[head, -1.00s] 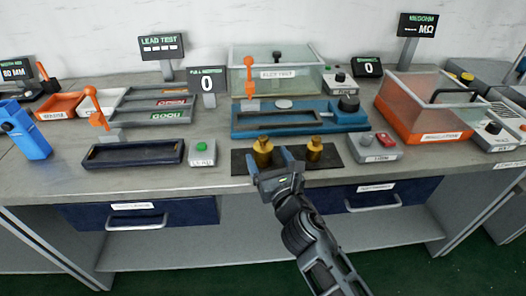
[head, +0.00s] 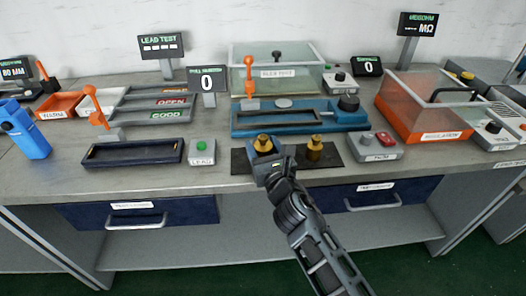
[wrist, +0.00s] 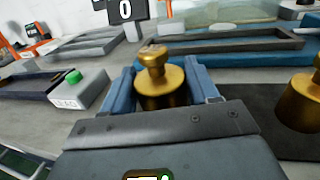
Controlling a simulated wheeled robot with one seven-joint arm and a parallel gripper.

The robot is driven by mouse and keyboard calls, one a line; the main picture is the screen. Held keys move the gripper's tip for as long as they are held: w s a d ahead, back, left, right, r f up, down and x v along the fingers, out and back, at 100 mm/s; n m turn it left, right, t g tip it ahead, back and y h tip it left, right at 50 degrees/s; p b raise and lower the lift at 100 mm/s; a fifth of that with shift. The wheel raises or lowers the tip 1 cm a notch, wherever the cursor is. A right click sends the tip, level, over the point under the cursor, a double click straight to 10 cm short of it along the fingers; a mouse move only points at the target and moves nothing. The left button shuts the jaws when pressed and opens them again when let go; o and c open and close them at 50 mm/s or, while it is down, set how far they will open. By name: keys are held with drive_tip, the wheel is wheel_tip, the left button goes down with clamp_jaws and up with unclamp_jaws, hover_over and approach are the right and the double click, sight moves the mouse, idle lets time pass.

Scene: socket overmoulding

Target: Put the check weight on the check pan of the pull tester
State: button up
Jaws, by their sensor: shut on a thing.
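Two brass knobbed weights stand on a dark mat at the bench front. My gripper (head: 264,160) is shut on the left brass weight (head: 262,145), with its blue fingers on either side of it. In the wrist view this weight (wrist: 162,86) stands upright between the fingers; its base is hidden by my gripper. The right brass weight (head: 314,149) is apart from the fingers. Behind the mat is a blue machine (head: 242,127), with a pale round disc (head: 284,103) on top that looks like a pan. A display reading 0 (head: 207,84) stands at its left.
An orange upright lever (head: 249,75) stands at the machine's left end, and a black knob (head: 348,103) at its right. A button box (head: 376,147) is right of the mat (head: 240,167). A green-button box (head: 202,151) and dark tray (head: 133,163) are left.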

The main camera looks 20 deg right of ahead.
clamp_jaws()
